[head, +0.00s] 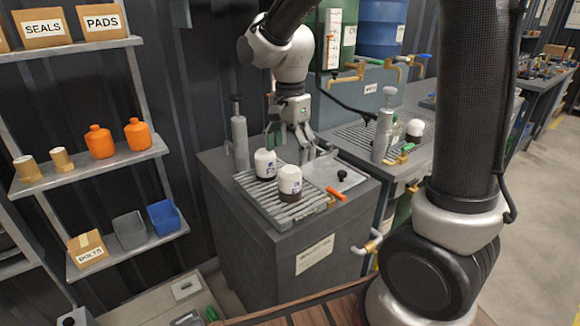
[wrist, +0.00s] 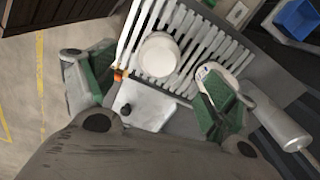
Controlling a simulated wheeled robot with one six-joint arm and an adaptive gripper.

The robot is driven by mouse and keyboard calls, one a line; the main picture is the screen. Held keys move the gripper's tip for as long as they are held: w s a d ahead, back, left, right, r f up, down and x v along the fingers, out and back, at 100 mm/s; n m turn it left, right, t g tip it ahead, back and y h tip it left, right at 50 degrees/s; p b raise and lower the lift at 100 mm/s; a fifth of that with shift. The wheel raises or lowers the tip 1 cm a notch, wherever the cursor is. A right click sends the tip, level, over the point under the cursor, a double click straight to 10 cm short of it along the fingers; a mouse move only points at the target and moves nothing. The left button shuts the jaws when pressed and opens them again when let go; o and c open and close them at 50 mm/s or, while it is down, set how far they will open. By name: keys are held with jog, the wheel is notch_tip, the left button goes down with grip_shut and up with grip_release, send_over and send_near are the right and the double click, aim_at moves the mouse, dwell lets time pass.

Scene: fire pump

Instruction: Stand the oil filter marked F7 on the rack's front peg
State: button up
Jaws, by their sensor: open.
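Two white oil filters with dark lower parts stand upright on a slatted grate (head: 262,206) on the grey cabinet, a rear-left filter (head: 265,162) and a front-right filter (head: 290,181). Both carry dark marks too small to read surely, so I cannot tell which is F7. My gripper (head: 293,142) is open and empty, just behind them. In the wrist view one white filter (wrist: 158,55) lies beyond the gap between the fingers. The other filter (wrist: 213,70) is partly hidden by the right green-padded finger. A third white-topped filter (head: 415,128) stands on the right bench. I cannot make out the rack's front peg.
A grey cylinder (head: 240,143) stands left of the grate, and another pump-like cylinder (head: 382,135) stands on the right bench. An orange handle (head: 336,194) sticks out at the cabinet's front right. Shelves with orange bottles (head: 99,142) are at the left.

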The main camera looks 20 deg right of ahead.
jog(key=shift+r, duration=0.45)
jog(key=shift+s+d+r, duration=0.15)
jog(key=shift+d+r, duration=0.1)
jog(key=shift+d, duration=0.05)
jog(key=s+d+r+n+t, duration=0.2)
jog(key=s+d+n, duration=0.4)
jog(key=s, duration=0.3)
jog(key=s+d+r+n+t, duration=0.2)
jog(key=s+d+r+n, duration=0.3)
jog(key=s+d, duration=0.3)
jog(key=shift+s+d+r+n, duration=0.2)
jog(key=shift+s+r+n, duration=0.1)
jog(key=shift+s+n, duration=0.45)
